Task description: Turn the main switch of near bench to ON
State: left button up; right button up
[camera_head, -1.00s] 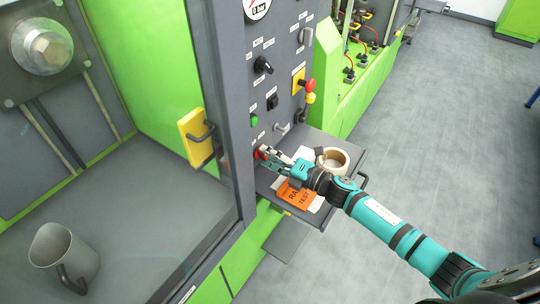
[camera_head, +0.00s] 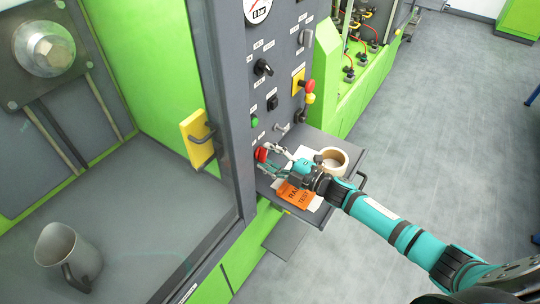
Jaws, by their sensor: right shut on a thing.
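The red main switch (camera_head: 261,154) sits low on the grey control panel (camera_head: 262,100) of the near bench, just right of the window frame. My right gripper (camera_head: 268,160) reaches in from the right, with its fingers around the red switch, and is shut on it. The fingers cover part of the switch, and its ON or OFF marking is too small to read. My left gripper is not in view.
A shelf (camera_head: 322,138) below the panel holds a tape roll (camera_head: 332,160) and an orange card (camera_head: 296,194) beneath my right gripper. A green button (camera_head: 255,121) and emergency stop (camera_head: 308,86) are above. A metal jug (camera_head: 66,252) stands behind the window.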

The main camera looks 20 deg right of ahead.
dwell(0.5)
jog(key=o, duration=1.2)
jog(key=shift+c, duration=0.2)
jog(key=v, duration=1.2)
jog(key=shift+d, duration=0.1)
jog(key=shift+f, duration=0.1)
